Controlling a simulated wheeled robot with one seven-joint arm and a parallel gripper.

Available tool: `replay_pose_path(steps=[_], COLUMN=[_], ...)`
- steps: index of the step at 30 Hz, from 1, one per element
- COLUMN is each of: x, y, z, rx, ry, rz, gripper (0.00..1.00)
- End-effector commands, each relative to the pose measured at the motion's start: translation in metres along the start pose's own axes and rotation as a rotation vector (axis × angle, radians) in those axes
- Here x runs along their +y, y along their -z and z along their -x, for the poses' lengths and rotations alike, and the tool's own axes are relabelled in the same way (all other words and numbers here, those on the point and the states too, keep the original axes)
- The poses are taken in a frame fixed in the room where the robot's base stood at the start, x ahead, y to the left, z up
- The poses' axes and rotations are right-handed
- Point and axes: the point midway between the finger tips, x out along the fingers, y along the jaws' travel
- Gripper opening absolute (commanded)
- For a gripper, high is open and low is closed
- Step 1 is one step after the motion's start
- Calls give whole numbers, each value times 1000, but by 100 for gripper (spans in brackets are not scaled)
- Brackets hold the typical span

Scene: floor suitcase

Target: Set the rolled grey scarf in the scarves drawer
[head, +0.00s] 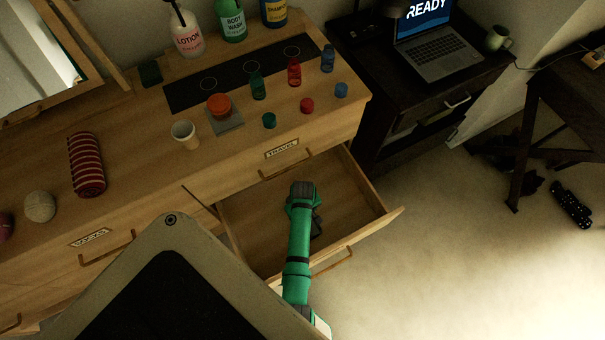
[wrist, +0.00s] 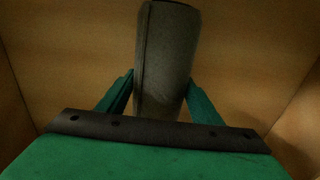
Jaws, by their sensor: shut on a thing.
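The rolled grey scarf (wrist: 165,60) stands out between the two green fingers of my gripper (wrist: 160,92) in the wrist view, with wooden drawer surfaces around it. My gripper is shut on it. In the head view my green arm reaches into an open, pulled-out wooden drawer (head: 365,205) in the dresser. My gripper is mostly hidden behind the arm there, and I cannot make out the scarf clearly. The label of this open drawer is not visible. I cannot tell whether the scarf touches the drawer floor.
A closed drawer labelled TRAVEL (head: 282,148) is above the open one; a SOCKS drawer (head: 90,237) is to the left. A red striped roll (head: 87,165), a white cup (head: 185,134) and several bottles stand on top.

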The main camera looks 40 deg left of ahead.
Motion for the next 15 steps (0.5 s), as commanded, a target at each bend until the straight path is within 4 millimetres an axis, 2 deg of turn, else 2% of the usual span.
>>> replay_pose_path(steps=[11, 12, 14, 15], x=[0, 0, -1, -1], y=[1, 1, 1, 1], z=[-4, -4, -4, -4], rx=[0, 0, 0, 0], ry=[0, 0, 0, 0], rz=[1, 1, 2, 3], gripper=[34, 62, 76, 78])
